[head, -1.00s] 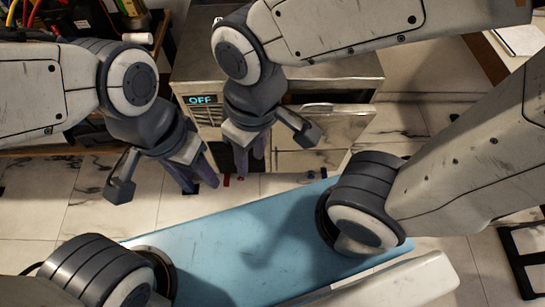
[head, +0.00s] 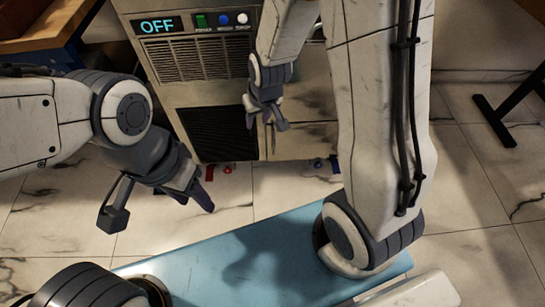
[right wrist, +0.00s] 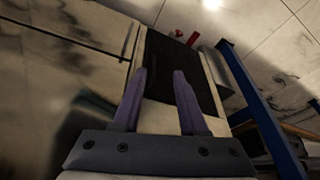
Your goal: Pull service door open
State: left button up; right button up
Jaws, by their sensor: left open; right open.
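The metal cabinet (head: 182,90) stands ahead of me in the head view, with a lit "OFF" display (head: 158,25) at its upper left. Its service door (head: 308,110) is the smudged panel at the right of the front, partly hidden by my right arm. I cannot tell whether it is ajar. My right gripper (head: 263,118) is open in front of the door's left edge and holds nothing. My left gripper (head: 208,188) is open and empty, below and left of the cabinet.
A green, a blue and a white button (head: 222,20) sit beside the display. Small red and blue items (head: 325,164) lie at the cabinet's foot. A blue post (right wrist: 260,115) stands right in the right wrist view. The tiled floor (head: 465,185) on the right is mostly clear.

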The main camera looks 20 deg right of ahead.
jog(key=m+t+h+b, duration=0.1)
jog(key=m+b, duration=0.1)
jog(key=b, duration=0.7)
send_near(274, 145)
jog(key=b+x, duration=0.5)
jog(key=x, duration=0.6)
jog(key=shift+b, duration=0.35)
pick_arm(q)
notch_tip(274, 145, down, 18)
jog(key=shift+r, duration=0.15)
pick_arm(e)
grip_shut()
